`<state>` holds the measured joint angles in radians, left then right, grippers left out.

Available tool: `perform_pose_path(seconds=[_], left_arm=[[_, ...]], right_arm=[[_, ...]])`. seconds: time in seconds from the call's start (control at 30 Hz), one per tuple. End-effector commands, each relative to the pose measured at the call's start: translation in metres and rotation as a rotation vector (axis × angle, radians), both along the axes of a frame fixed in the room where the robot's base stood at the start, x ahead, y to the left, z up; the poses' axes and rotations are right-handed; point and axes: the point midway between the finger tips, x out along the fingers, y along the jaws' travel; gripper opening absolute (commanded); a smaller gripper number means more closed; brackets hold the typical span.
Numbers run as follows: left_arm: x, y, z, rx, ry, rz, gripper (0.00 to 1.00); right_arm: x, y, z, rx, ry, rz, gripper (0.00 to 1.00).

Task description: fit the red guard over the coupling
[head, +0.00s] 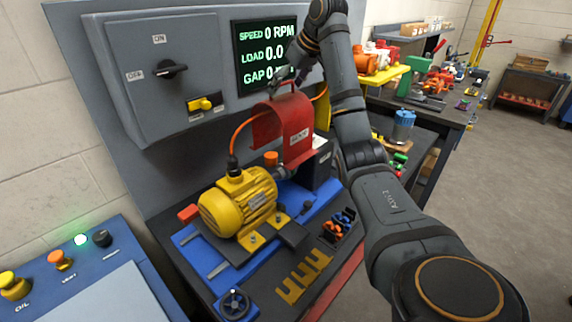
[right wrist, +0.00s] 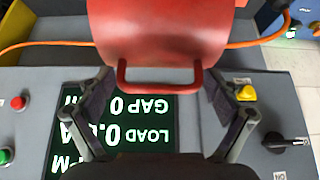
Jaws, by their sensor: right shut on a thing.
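The red guard (head: 280,122) is a curved cover with a loop handle on top and a white label on its side. My right gripper (head: 290,84) is shut on the handle and holds the guard in the air, above and behind the shaft end of the yellow motor (head: 238,203). In the right wrist view the guard (right wrist: 160,28) hangs between the fingers (right wrist: 162,88), with its handle spanning between them. The coupling area (head: 272,177) is beside the motor, below the guard, and its details are too small to tell. My left gripper is not in view.
The display (head: 265,55) and grey switch box (head: 155,75) stand close behind the guard. An orange cable (head: 240,128) runs from the motor behind the guard. A small tray of parts (head: 338,223) and yellow brackets (head: 304,274) lie in front. A blue control console (head: 85,275) is at left.

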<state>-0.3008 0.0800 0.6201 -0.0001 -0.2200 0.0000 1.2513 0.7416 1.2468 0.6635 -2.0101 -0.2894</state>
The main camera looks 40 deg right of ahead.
Motion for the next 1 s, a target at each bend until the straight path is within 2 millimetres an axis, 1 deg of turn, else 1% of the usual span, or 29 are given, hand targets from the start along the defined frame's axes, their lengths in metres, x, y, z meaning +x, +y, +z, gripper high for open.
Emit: perform_pose_path(seconds=[0.03,0.13,0.17,0.27,0.4,0.5,0.63,0.7,0.87,0.93,1.0], left_arm=[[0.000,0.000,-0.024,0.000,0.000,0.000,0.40],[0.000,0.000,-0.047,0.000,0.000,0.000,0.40],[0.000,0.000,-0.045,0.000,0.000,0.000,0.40],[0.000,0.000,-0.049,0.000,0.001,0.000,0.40],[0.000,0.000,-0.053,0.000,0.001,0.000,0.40],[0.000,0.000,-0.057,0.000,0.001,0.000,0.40],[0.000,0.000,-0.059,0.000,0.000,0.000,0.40],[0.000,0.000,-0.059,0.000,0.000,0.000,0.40],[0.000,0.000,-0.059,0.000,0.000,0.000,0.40],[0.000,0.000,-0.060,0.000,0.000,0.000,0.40],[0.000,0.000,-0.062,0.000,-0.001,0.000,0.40]], right_arm=[[0.000,0.000,-0.022,-0.001,-0.006,0.000,0.28],[0.000,0.000,-0.045,-0.001,-0.006,0.000,0.28],[0.000,-0.001,-0.049,-0.003,-0.003,-0.001,0.28],[-0.001,-0.001,-0.073,-0.005,0.000,-0.002,0.28],[-0.001,-0.001,-0.110,-0.005,0.001,-0.002,0.28],[-0.001,-0.001,-0.133,-0.005,0.001,0.000,0.28],[-0.001,0.000,-0.153,-0.003,-0.002,-0.001,0.28],[0.000,0.000,-0.158,-0.003,-0.004,0.000,0.28],[0.000,0.000,-0.161,-0.002,-0.006,0.001,0.28],[0.000,0.000,-0.168,-0.002,-0.003,0.001,0.28],[-0.001,0.000,-0.179,-0.003,-0.001,-0.001,0.28]])
